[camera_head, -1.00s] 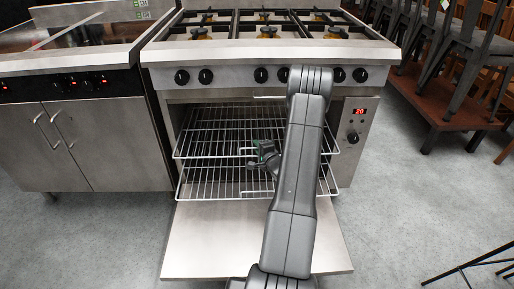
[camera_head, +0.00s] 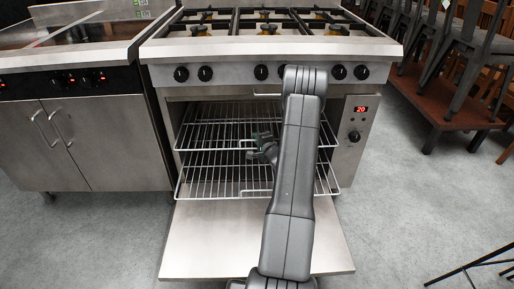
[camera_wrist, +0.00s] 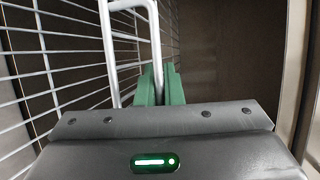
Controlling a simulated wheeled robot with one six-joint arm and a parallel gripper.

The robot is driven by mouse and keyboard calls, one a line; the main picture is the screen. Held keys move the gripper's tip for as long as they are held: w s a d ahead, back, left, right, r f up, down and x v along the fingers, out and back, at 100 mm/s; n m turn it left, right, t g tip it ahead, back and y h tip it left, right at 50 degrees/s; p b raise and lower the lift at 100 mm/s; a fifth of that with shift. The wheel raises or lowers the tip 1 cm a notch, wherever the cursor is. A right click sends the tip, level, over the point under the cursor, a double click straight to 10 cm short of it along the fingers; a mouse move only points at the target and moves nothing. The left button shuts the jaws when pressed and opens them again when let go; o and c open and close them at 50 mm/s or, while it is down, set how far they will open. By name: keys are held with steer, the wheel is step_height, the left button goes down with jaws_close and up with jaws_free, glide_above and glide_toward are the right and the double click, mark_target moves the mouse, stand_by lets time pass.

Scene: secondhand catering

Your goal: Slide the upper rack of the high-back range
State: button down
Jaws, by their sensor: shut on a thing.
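The high-back range (camera_head: 270,48) stands ahead with its oven open and its door (camera_head: 255,240) folded down flat. The wire upper rack (camera_head: 208,133) sticks part way out of the oven. Its bent front handle shows small beside my gripper (camera_head: 262,150). In the wrist view my gripper (camera_wrist: 160,88) has its green fingers shut around the pale bar of the handle (camera_wrist: 155,40), and the rack wires (camera_wrist: 75,70) run off to the left. My arm hides the right middle part of the rack.
A lower wire rack (camera_head: 210,182) is also out, just below the upper one. A steel cabinet unit (camera_head: 90,140) stands close on the left. Dark stacked chairs (camera_head: 465,50) stand on a brown platform (camera_head: 440,100) at right. Grey floor is clear between.

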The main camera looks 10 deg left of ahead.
mark_target(256, 131)
steer(key=w+b, duration=0.1)
steer(key=w, duration=0.1)
steer(key=w+a+b, duration=0.1)
steer(key=w, duration=0.2)
steer(key=w+b, duration=0.1)
steer(key=w, duration=0.2)
steer(key=shift+w+a+f, duration=0.2)
steer(key=shift+a, duration=0.15)
steer(key=shift+w, duration=0.35)
steer(key=shift+w+r, duration=0.15)
steer(key=shift+r, duration=0.15)
steer(key=c, duration=1.8)
jaws_free()
steer(key=shift+w+a+f, duration=0.1)
steer(key=shift+c, duration=0.2)
steer(key=p+v, duration=0.1)
steer(key=v, duration=1.2)
steer(key=shift+s, duration=0.3)
